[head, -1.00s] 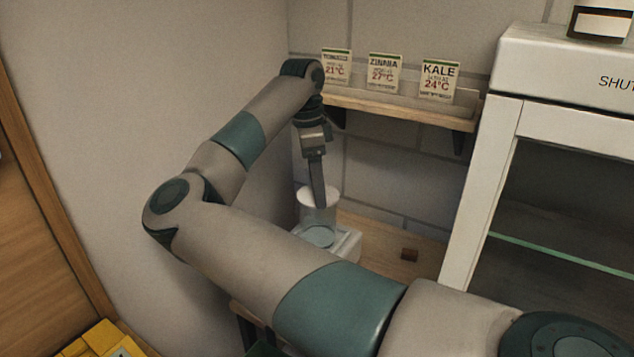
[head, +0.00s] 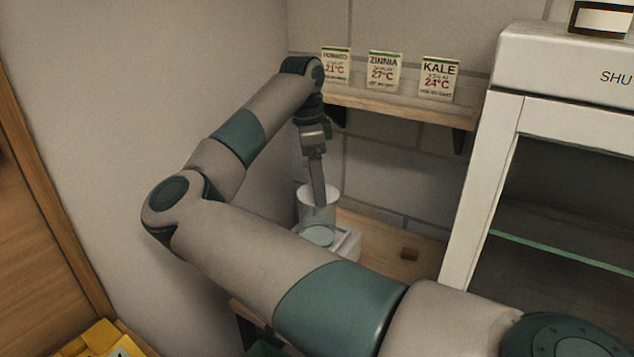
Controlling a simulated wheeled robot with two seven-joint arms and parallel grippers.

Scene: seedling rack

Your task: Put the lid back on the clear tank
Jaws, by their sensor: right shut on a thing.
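The clear tank (head: 318,220) is a see-through cylinder standing upright on a white base (head: 347,243) in the corner by the wall. A pale round lid (head: 307,194) shows at its top, partly behind my gripper. My right gripper (head: 319,201) reaches down from above with its fingers at the tank's top, shut on the lid. The fingers hide part of the lid, and I cannot tell whether it rests on the rim or is just above it. My left gripper is not in view.
A shelf (head: 400,108) with several seed packets hangs above. A white cabinet (head: 480,190) stands at right, and a yellow object (head: 95,342) is at lower left.

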